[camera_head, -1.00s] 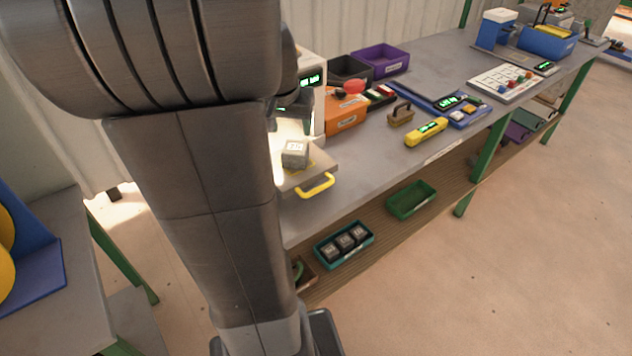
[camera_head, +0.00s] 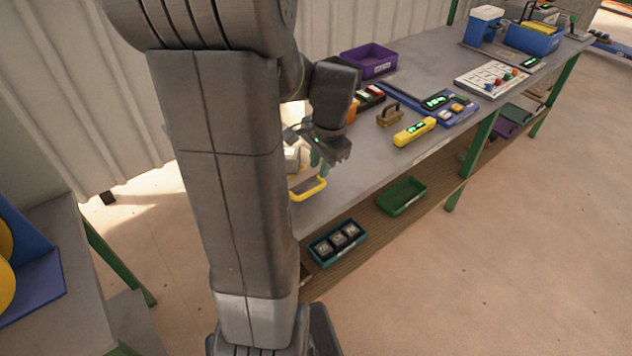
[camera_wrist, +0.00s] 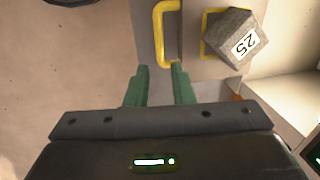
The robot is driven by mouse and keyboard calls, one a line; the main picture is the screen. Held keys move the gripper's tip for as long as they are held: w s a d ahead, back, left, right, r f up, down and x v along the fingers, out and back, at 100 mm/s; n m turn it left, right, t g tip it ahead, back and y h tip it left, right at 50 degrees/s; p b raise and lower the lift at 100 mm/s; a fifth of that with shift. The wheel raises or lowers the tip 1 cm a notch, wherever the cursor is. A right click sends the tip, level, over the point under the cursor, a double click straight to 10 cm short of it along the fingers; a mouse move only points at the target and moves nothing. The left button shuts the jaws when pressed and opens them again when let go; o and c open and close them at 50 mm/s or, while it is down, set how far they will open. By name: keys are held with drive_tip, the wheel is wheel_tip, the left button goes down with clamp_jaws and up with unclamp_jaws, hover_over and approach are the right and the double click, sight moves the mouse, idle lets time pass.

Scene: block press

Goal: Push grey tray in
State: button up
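The grey tray (camera_wrist: 190,30) sticks out at the bench's near edge, with a yellow handle (camera_wrist: 158,32) on its front; the handle also shows in the head view (camera_head: 310,190). A grey block marked 25 (camera_wrist: 235,38) sits on the tray, turned askew over a yellow square outline. My gripper (camera_wrist: 160,72) is open and empty, its two green fingers apart just short of the handle in the wrist view. In the head view my gripper (camera_head: 320,162) hangs by the tray. My arm hides most of the press and part of the tray there.
Right along the bench (camera_head: 360,160) stand a brown-handled tool (camera_head: 389,117), a yellow display bar (camera_head: 414,131), a blue panel (camera_head: 450,108) and a purple bin (camera_head: 369,60). The shelf below holds a teal tray of blocks (camera_head: 322,258) and a green tray (camera_head: 402,196).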

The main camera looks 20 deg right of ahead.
sight(315, 188)
drive_tip(key=f, duration=0.2)
drive_tip(key=w+f, duration=0.1)
drive_tip(key=f, duration=0.4)
drive_tip(key=shift+w+a+f, duration=0.15)
drive_tip(key=shift+a+f, duration=0.1)
drive_tip(key=shift+f, duration=0.1)
clamp_jaws()
